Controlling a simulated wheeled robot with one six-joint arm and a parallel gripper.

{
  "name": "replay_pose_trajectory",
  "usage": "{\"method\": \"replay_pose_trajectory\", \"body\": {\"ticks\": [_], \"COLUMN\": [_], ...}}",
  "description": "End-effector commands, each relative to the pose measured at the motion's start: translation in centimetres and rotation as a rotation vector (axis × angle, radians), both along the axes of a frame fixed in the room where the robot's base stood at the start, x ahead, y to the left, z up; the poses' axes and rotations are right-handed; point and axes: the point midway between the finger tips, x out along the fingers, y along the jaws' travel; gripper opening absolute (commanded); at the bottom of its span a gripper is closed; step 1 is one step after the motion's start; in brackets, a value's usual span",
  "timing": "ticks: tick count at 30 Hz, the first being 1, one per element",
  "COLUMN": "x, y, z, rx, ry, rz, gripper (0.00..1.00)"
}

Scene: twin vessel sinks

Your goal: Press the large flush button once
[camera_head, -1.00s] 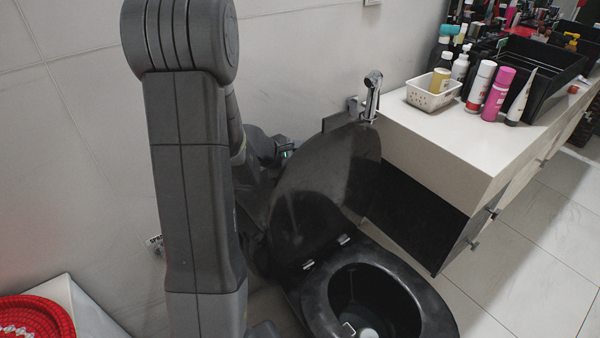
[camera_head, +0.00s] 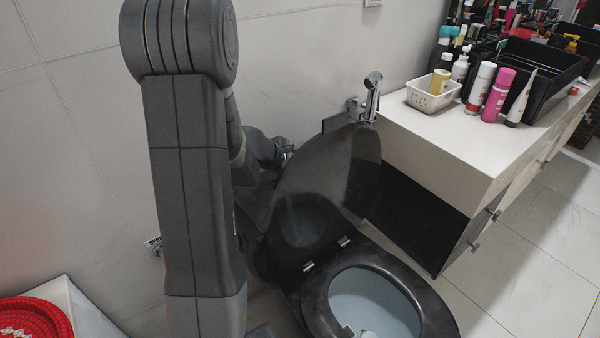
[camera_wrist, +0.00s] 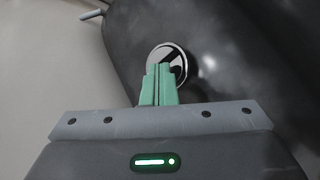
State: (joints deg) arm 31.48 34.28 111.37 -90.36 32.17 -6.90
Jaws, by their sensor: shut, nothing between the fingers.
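The black toilet (camera_head: 385,262) stands with its lid (camera_head: 325,175) raised, and the inside of its bowl (camera_head: 372,300) looks pale blue-white. In the wrist view, a round chrome flush button (camera_wrist: 182,55) with dark and bright parts sits on the black toilet surface. My gripper (camera_wrist: 158,68) has its two green fingers together, with nothing between them. The fingertips overlap the lower left of the button; I cannot tell whether they touch it or which part of it they cover. In the head view, my arm and the raised lid hide the button.
A white counter (camera_head: 440,140) stands right of the toilet, with a white basket (camera_head: 430,98), a pink bottle (camera_head: 497,95) and other toiletries. A chrome spray handle (camera_head: 372,92) hangs by the wall behind the lid. A red basket (camera_head: 35,318) is at lower left. Tiled floor is clear at right.

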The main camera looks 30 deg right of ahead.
Motion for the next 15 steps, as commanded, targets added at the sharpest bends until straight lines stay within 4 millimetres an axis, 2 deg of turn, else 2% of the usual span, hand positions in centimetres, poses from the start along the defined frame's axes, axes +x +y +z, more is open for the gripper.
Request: {"method": "replay_pose_trajectory", "body": {"ticks": [7, 15], "x": [0.0, 0.0], "y": [0.0, 0.0], "z": [1.5, 1.6], "rx": [0.000, 0.000], "ry": [0.000, 0.000], "rz": [0.000, 0.000], "gripper": [0.00, 0.00]}}
